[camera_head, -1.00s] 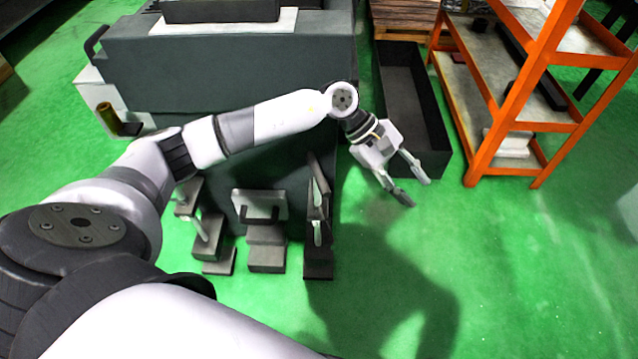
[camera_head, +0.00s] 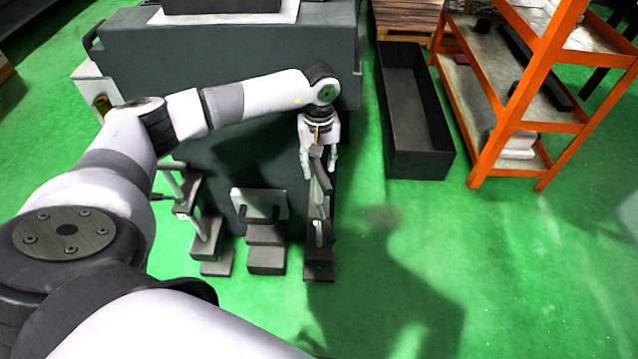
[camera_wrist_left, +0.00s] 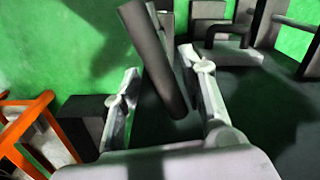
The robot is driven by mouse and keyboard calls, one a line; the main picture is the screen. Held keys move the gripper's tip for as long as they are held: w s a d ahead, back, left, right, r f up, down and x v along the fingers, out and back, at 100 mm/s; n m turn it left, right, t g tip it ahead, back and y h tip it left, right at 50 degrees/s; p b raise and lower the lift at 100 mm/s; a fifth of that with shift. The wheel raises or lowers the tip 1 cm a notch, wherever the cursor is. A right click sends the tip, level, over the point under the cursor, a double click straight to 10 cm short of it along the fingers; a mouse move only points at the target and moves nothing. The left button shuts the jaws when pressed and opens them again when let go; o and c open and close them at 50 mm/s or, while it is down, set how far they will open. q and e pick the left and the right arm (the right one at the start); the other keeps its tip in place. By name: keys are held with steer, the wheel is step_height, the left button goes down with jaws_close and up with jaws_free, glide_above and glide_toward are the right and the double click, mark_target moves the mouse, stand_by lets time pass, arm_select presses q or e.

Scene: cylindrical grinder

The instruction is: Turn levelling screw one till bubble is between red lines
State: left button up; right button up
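My left gripper (camera_head: 318,165) points down at the front right of the dark grinder body (camera_head: 235,62). In the left wrist view its two fingers (camera_wrist_left: 165,95) are spread apart. A dark upright bar (camera_wrist_left: 153,55) shows between and beyond them, leaning slightly; I cannot tell whether it touches a finger. In the head view this bar (camera_head: 319,180) belongs to the right-hand stand (camera_head: 318,268), close to the fingertips. I cannot make out levelling screw one, a bubble or red lines in either view. My right gripper is not in view.
A middle stand with a handle (camera_head: 262,204) and a left stand with light rods (camera_head: 207,235) stand beside the right-hand one. A long dark open bin (camera_head: 430,165) and an orange shelf (camera_head: 490,160) are to the right. The green floor (camera_head: 500,280) is clear in front of them.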

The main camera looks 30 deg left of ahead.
arm_select(q)
step_height(320, 180, down, 8)
steer(key=b, duration=0.1)
steer(key=shift+r, duration=0.25)
steer(key=shift+c, duration=0.3)
jaws_close()
stand_by(0.5)
